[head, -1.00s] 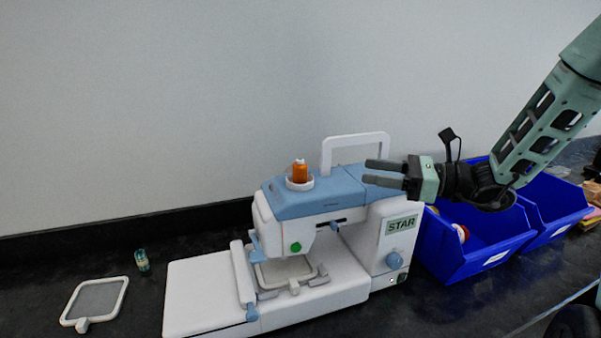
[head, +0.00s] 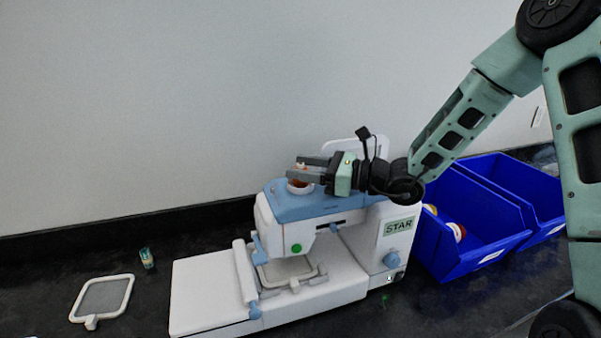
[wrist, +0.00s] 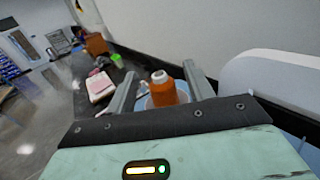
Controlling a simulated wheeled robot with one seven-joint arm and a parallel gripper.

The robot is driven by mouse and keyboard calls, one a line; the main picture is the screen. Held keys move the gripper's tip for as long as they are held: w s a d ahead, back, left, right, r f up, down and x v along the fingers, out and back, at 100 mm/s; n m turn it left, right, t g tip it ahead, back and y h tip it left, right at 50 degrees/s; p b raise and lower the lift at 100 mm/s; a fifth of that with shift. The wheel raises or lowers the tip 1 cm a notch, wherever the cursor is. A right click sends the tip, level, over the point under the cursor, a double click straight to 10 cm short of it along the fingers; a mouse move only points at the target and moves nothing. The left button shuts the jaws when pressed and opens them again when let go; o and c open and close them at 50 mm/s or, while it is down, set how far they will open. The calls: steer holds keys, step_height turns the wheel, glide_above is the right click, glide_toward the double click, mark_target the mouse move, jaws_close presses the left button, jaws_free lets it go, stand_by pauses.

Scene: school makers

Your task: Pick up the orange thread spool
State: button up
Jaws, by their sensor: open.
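The orange thread spool (wrist: 163,90) stands upright in a pale round holder on top of the white and blue sewing machine (head: 330,207). In the head view only small parts of the spool (head: 300,181) show, because my fingers cover most of it. My gripper (head: 297,174) is at the spool's height on top of the machine. In the wrist view my gripper (wrist: 157,80) is open, with one finger on each side of the spool. I cannot tell whether either finger touches it.
The machine's white carry handle (head: 370,147) rises behind my gripper. Blue bins (head: 470,255) with spools inside stand to the right. A white embroidery hoop (head: 75,315) and a small teal spool (head: 146,258) lie on the dark counter at left. The wall is close behind.

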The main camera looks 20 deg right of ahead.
steer(key=shift+w+a, duration=0.3)
steer(key=shift+a, duration=0.1)
steer(key=c, duration=1)
